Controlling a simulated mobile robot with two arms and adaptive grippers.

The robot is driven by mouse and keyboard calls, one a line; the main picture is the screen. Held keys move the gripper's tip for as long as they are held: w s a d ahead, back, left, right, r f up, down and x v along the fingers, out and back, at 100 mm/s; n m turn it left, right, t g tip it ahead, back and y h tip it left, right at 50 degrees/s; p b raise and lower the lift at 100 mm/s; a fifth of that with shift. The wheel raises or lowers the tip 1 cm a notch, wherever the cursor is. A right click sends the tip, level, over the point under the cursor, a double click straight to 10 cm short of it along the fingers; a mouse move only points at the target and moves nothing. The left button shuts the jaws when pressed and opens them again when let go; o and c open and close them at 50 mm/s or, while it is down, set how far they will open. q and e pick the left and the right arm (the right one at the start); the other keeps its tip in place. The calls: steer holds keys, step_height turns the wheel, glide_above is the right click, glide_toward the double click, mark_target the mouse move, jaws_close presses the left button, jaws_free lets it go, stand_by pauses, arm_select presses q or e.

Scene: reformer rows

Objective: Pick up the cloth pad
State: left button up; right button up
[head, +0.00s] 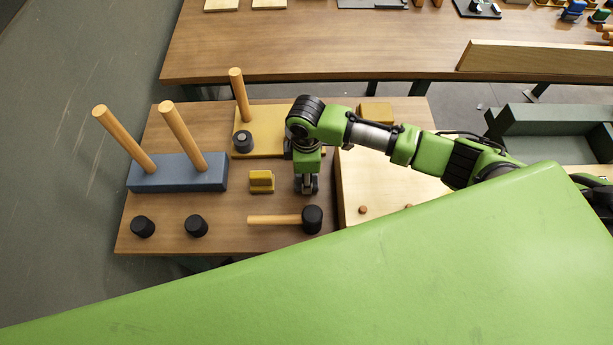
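No thing shows clearly as a cloth pad. The closest candidate is a small yellow piece (261,181) with a raised ridge, lying on the wooden table; I cannot tell whether it is cloth. My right arm comes in from the right, and its gripper (307,188) points down over the table. It is just right of the yellow piece, apart from it, and behind the head of a mallet (312,220). The fingers are small and partly hidden, so their opening is unclear. Nothing held can be made out. My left gripper is out of view.
A blue-grey block (178,176) with two tilted-looking wooden pegs stands left. A yellow board (270,118) with one peg is behind. Black cylinders (143,226) sit at the front left. A pale board (390,185) lies right of the gripper. A large green surface covers the front right.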

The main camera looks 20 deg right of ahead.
steer(key=shift+r, duration=0.4)
steer(key=s+a+r+b, duration=0.2)
steer(key=s+a+r, duration=0.5)
steer(key=s+r, duration=0.5)
steer(key=shift+o, duration=1.1)
steer(key=shift+c, duration=0.6)
